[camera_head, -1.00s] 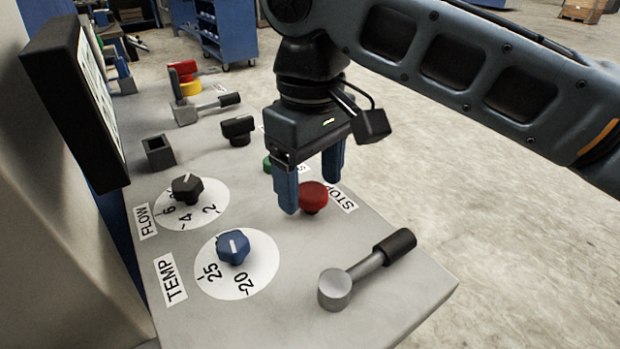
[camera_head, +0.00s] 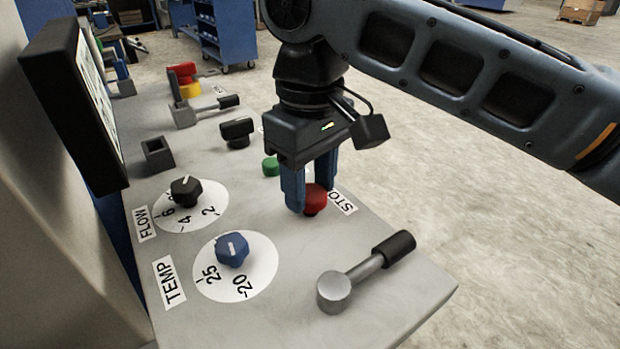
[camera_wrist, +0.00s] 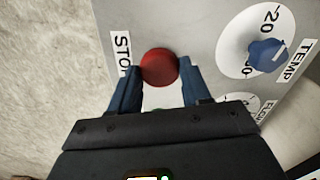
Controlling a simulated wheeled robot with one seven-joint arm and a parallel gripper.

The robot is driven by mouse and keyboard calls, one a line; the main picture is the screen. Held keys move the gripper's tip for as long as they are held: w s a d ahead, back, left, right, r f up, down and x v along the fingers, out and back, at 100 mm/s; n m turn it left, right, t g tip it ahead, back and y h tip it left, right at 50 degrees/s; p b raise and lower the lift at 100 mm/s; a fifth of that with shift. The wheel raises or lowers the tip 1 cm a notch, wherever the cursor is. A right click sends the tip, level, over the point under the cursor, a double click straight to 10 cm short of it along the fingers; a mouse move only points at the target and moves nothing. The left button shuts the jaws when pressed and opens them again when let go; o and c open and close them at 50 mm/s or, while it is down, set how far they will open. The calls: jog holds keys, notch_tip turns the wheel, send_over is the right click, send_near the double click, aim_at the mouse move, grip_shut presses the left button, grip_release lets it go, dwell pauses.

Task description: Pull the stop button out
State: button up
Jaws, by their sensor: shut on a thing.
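The red stop button (camera_head: 317,199) stands on the grey panel beside its STOP label (camera_head: 343,202). My gripper (camera_head: 310,203) points down over it, with one blue finger on each side of the red head. In the wrist view the button (camera_wrist: 159,67) sits between the two fingertips (camera_wrist: 160,72), which touch its sides. The gripper is shut on the button. The fingers hide part of the head in the head view, and the button's stem is hidden.
A green button (camera_head: 271,165) is close behind the gripper. A lever with a black grip (camera_head: 366,270) lies in front. A blue TEMP knob (camera_head: 232,249) and a black FLOW knob (camera_head: 186,190) are to the left, below a black-framed screen (camera_head: 75,100).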

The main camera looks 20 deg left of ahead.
aim_at(310, 191)
grip_shut()
jog(key=r+p, duration=0.1)
jog(key=p, duration=0.2)
jog(key=shift+r, duration=0.4)
jog(key=o, duration=1.3)
grip_release()
jog(key=shift+f, duration=0.1)
jog(key=shift+c, duration=0.2)
notch_tip(310, 191, up, 8)
jog(key=shift+f, duration=0.1)
